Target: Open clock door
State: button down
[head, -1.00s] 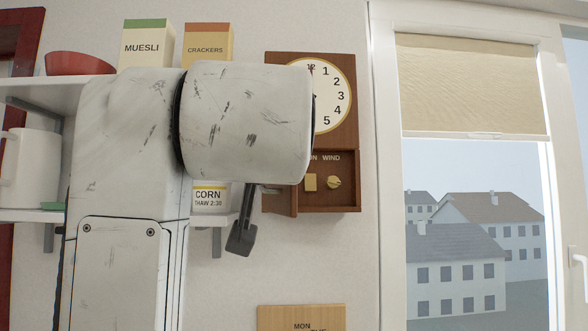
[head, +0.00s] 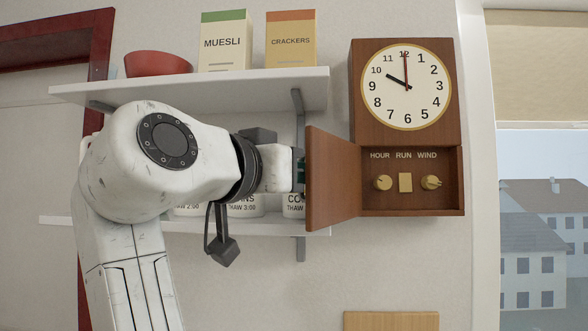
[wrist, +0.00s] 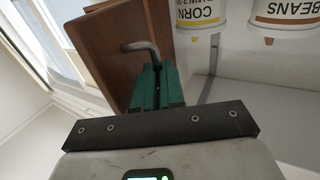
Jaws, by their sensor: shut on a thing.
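The wooden clock (head: 357,95) hangs on the wall at the right of the head view. Its white dial shows in full. Below the dial is an open compartment (head: 430,202) with HOUR, RUN and WIND controls. Its wooden door (head: 332,182) is hinged on the left and stands swung out from the wall; it also shows in the wrist view (wrist: 110,45). My gripper (head: 300,172) is at the door's outer face. In the wrist view, its green fingers (wrist: 157,85) are shut on the bent grey door handle (wrist: 143,47).
A shelf (head: 200,88) to the left holds a red bowl (head: 158,64), a muesli box (head: 223,42) and a crackers box (head: 290,40). Labelled canisters (head: 245,207) stand on a lower shelf behind my arm. A window (head: 540,210) is at the far right.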

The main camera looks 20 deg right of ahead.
jog(key=shift+r, duration=0.35)
jog(key=c, duration=1.2)
grip_release()
jog(key=shift+w, duration=0.1)
jog(key=shift+c, duration=0.2)
jog(key=b+v, duration=0.3)
jog(key=v, duration=0.7)
jog(key=shift+a+f, duration=0.25)
jog(key=shift+a, duration=0.15)
